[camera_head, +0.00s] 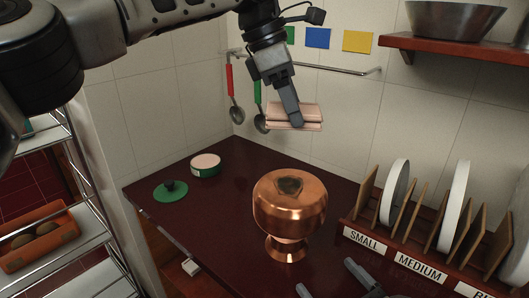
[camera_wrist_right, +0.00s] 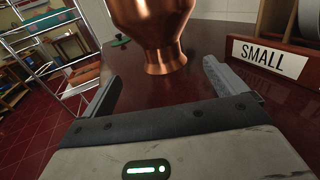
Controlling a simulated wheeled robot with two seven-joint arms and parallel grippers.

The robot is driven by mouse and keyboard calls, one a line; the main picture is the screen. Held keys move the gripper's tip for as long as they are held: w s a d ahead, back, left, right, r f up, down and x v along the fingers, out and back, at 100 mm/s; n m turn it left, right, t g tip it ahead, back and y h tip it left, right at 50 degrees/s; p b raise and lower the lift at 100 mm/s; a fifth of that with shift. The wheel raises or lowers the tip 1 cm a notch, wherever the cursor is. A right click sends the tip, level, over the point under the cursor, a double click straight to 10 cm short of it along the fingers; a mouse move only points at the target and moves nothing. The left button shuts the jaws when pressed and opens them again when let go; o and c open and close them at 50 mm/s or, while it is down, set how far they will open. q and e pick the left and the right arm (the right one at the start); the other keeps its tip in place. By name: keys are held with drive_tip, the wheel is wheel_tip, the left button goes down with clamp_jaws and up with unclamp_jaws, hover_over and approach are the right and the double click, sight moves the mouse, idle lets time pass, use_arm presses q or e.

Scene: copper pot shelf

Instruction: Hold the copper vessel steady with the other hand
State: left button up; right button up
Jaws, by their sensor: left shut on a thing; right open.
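The copper vessel (camera_head: 289,210) stands upright on the dark red counter, with a round body, a narrow foot and a dark patch on its top. Its lower part and foot (camera_wrist_right: 160,45) also show in the right wrist view. My left gripper (camera_head: 297,122) is shut on a folded pinkish cloth (camera_head: 292,112), held in the air above and behind the vessel. My right gripper (camera_head: 335,284) is open and empty in front of the vessel at the bottom edge. In the right wrist view its two fingers (camera_wrist_right: 160,85) point toward the vessel's foot, apart from it.
A rack (camera_head: 372,240) of upright lids with size labels stands to the right. A round tin (camera_head: 205,165) and a green lid (camera_head: 171,190) lie at the left of the counter. A shelf with a metal bowl (camera_head: 452,18) is at the upper right. Ladles hang on the wall rail (camera_head: 310,64).

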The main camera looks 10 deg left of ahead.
sight(297, 239)
drive_tip(key=x, duration=1.2)
drive_tip(key=shift+c, duration=0.3)
drive_tip(key=c, duration=1.6)
drive_tip(key=shift+r, duration=0.1)
